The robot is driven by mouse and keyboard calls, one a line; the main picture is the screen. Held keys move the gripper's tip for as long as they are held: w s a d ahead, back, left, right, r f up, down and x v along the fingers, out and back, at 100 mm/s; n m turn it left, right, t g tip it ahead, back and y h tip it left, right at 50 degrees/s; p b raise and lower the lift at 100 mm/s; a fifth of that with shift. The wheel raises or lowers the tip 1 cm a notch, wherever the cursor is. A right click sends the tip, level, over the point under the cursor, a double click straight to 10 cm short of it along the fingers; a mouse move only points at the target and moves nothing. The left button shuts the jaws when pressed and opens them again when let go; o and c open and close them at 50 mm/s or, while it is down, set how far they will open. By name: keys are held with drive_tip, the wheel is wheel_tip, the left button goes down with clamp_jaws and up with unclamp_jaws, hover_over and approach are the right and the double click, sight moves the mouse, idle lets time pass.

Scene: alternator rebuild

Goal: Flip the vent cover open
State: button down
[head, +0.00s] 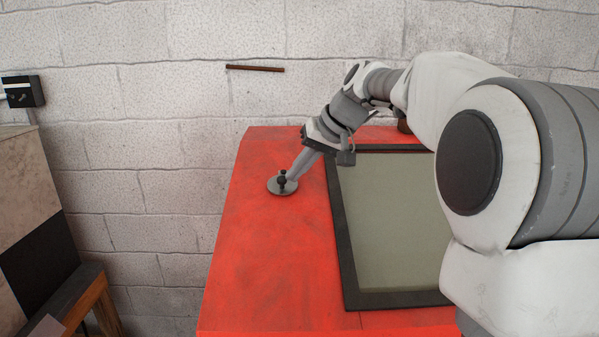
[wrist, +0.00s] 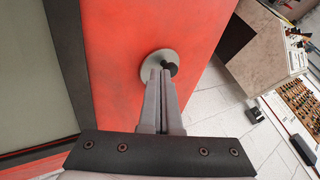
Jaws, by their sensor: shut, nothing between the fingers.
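The vent cover (head: 273,186) looks like a small round grey disc with a dark knob (head: 282,180), lying on the red cabinet top. It also shows in the wrist view (wrist: 153,57), with the knob (wrist: 171,69) just right of my fingertips. My gripper (head: 293,177) is shut and empty, pointing down at the disc from its upper right side. In the wrist view my gripper (wrist: 161,74) has its fingers together over the disc, beside the knob. I cannot tell whether the tips touch the disc or knob. The fingers hide part of the disc.
A dark-framed pale panel (head: 392,225) is set on the red cabinet (head: 265,265), right of the disc. A brick wall (head: 170,150) stands behind, with a brown rod (head: 255,68) on it. A bench with tools (wrist: 299,108) shows right in the wrist view. The red top's left part is clear.

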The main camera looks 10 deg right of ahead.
sight(271, 184)
drive_tip(key=shift+a+f, duration=0.1)
drive_tip(key=shift+s+a+f+m+t+b, duration=0.15)
drive_tip(key=shift+a+m+t+b, duration=0.25)
drive_tip(key=shift+m+b, duration=0.4)
drive_tip(key=shift+a+m+t+h+b, duration=0.4)
drive_tip(key=shift+a+m+b, duration=0.1)
drive_tip(key=shift+m, duration=0.4)
drive_tip(key=a+m, duration=0.1)
drive_tip(key=a+m+t+h, duration=0.1)
drive_tip(key=m, duration=0.1)
drive_tip(key=shift+m+h, duration=0.3)
drive_tip(key=shift+w+a+r+p, duration=0.25)
drive_tip(key=shift+w+a+p, duration=0.1)
drive_tip(key=shift+w+a, duration=0.65)
drive_tip(key=shift+w+a+r+p, duration=0.15)
drive_tip(key=shift+w+a+p, duration=0.2)
drive_tip(key=shift+w+a, duration=0.3)
drive_tip(key=shift+w, duration=0.1)
